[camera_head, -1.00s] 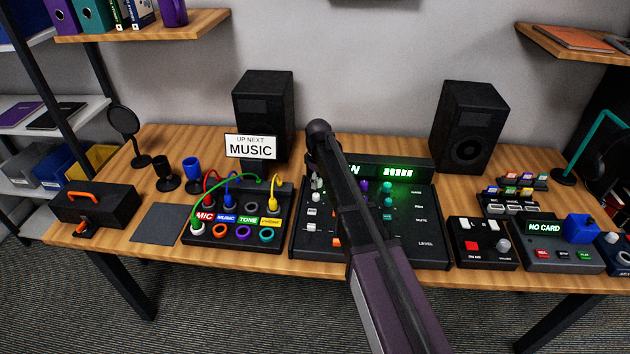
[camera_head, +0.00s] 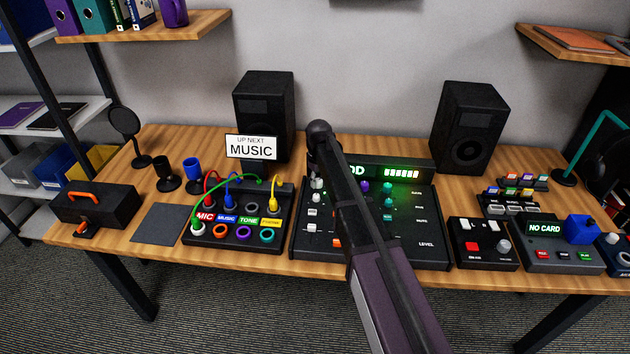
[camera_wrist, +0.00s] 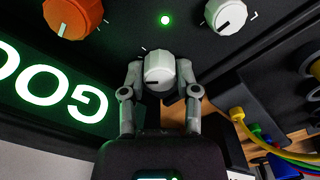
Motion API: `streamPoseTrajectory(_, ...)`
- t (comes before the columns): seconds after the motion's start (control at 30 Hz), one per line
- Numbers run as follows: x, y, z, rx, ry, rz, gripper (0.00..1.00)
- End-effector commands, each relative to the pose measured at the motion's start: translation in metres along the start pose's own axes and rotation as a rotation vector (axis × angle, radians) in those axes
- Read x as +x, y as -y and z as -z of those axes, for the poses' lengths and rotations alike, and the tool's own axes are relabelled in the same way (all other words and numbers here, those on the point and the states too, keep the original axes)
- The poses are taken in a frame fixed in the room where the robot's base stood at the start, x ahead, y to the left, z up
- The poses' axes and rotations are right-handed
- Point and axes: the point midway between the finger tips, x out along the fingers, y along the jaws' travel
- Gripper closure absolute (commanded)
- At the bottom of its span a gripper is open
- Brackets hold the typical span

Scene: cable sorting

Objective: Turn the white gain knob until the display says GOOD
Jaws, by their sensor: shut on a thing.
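The white gain knob (camera_wrist: 160,62) sits on the dark mixer panel in the middle of the wrist view. My gripper (camera_wrist: 160,76) is shut on it, one finger on each side. A dark pointer mark shows on the knob's face. The display (camera_wrist: 50,90) shows upside down at the left of the wrist view, with green-lit letters "GOO" visible and the rest cut off.
An orange knob (camera_wrist: 72,14) and another white knob (camera_wrist: 226,14) stand close by on the panel, with a small green light (camera_wrist: 165,20) between them. Coloured cables (camera_wrist: 270,145) lie to one side. Speakers (camera_head: 266,113) stand behind the mixer (camera_head: 425,225).

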Motion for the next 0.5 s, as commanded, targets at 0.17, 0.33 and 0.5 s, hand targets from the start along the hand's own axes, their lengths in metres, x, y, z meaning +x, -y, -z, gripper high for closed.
streamPoseTrajectory(0.17,0.0002,-0.0002,-0.0004,0.052,0.000,0.000,1.00)
streamPoseTrajectory(0.33,0.0002,-0.0003,-0.0006,0.054,0.000,0.000,1.00)
streamPoseTrajectory(0.5,0.0002,-0.0004,-0.0006,0.053,0.000,0.000,0.44)
